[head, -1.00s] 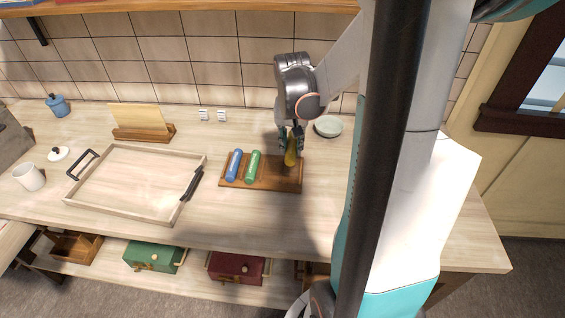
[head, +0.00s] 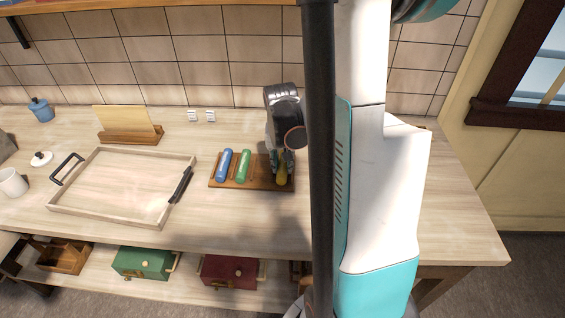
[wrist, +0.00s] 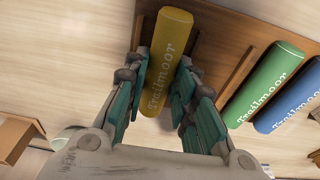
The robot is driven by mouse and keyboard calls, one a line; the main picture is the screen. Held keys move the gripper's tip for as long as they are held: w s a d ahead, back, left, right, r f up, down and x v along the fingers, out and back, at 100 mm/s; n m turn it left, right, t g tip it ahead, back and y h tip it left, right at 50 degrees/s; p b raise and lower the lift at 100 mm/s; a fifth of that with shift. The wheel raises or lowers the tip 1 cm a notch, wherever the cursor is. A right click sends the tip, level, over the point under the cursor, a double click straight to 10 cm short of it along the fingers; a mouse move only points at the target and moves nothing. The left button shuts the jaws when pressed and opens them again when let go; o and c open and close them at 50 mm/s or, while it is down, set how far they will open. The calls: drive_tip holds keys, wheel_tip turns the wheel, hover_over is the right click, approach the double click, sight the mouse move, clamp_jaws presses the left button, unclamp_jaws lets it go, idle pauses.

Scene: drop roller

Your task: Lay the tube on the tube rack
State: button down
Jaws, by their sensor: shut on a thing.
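The yellow tube (head: 282,176) is between the fingers of my gripper (head: 279,158), which is shut on it. It is at the right end of the wooden tube rack (head: 262,173). In the wrist view the yellow tube (wrist: 168,62) lies lengthwise between the two teal finger pads (wrist: 160,100), over the rack board (wrist: 215,35) and beside a raised strip. I cannot tell whether it touches the board. A green tube (head: 244,166) and a blue tube (head: 224,165) lie side by side on the rack's left part.
A wooden tray (head: 118,216) with dark handles stands left of the rack. A card holder (head: 130,135), blue jar (head: 41,110), white lid (head: 41,158) and white mug (head: 12,183) are farther left. Boxes, green (head: 143,262) and dark red (head: 229,270), sit on the shelf below.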

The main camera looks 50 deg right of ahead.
sight(282, 168)
drive_tip(key=shift+f, duration=0.15)
drive_tip(key=c, duration=1.3)
unclamp_jaws()
drive_tip(key=r+p, duration=0.1)
drive_tip(key=r, duration=0.3)
drive_tip(key=a+r+p, duration=0.1)
drive_tip(key=r, duration=0.3)
drive_tip(key=s+r+p, duration=0.1)
drive_tip(key=r+p, duration=0.1)
drive_tip(key=r, duration=0.2)
drive_tip(key=shift+a+r, duration=0.1)
drive_tip(key=shift+a, duration=0.1)
